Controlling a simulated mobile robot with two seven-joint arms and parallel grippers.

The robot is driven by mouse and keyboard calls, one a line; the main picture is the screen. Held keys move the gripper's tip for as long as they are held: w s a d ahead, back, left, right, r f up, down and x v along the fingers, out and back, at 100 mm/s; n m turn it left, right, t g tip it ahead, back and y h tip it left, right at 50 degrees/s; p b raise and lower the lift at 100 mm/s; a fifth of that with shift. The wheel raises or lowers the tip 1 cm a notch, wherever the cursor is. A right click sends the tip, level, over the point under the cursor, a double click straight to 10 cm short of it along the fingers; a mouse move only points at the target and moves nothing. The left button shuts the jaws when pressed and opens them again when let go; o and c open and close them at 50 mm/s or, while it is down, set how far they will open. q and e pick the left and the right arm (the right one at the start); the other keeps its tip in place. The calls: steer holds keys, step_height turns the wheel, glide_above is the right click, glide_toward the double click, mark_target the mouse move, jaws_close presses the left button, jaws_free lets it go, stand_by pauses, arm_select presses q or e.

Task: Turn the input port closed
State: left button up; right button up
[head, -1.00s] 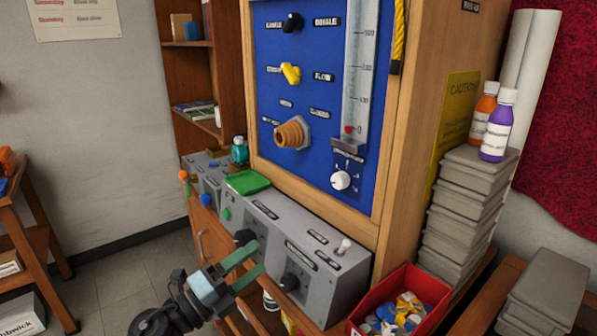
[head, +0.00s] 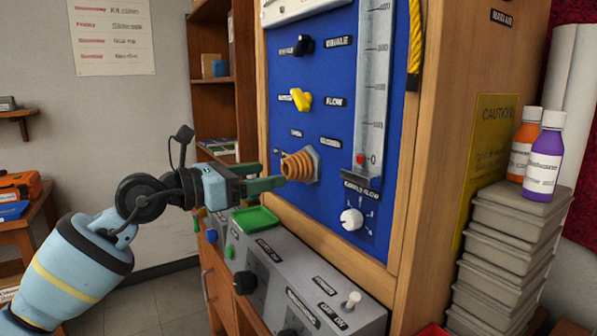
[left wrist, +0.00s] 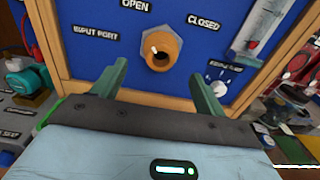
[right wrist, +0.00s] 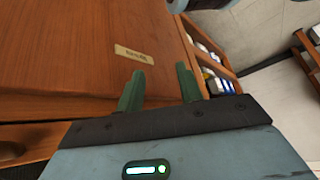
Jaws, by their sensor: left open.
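The input port (head: 298,167) is a ribbed orange-brown fitting on a hex base on the blue panel (head: 330,130). In the left wrist view the port (left wrist: 160,50) sits between labels "INPUT PORT", "OPEN" and "CLOSED". My left gripper (head: 277,178) is open with green fingers reaching toward the port from the left. In the left wrist view its fingertips (left wrist: 160,75) are spread either side below the port, and nothing is between them. Whether a finger touches the port cannot be told. My right gripper (right wrist: 158,85) is open and empty near a wooden surface, seen only in the right wrist view.
Above the port are a yellow flow knob (head: 301,99) and a black knob (head: 303,45). A white knob (head: 351,220) and flow tube (head: 374,90) are to the right. A grey control box (head: 290,280) and green tray (head: 254,218) lie below.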

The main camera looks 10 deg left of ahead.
mark_target(286, 171)
arm_select(q)
steer(key=shift+w+d+r, duration=0.1)
steer(key=shift+w+d, duration=0.2)
steer(key=shift+d, duration=0.05)
steer(key=x, duration=0.7)
steer(key=shift+p, duration=0.35)
steer(key=c, duration=0.9)
steer(key=shift+c, duration=0.3)
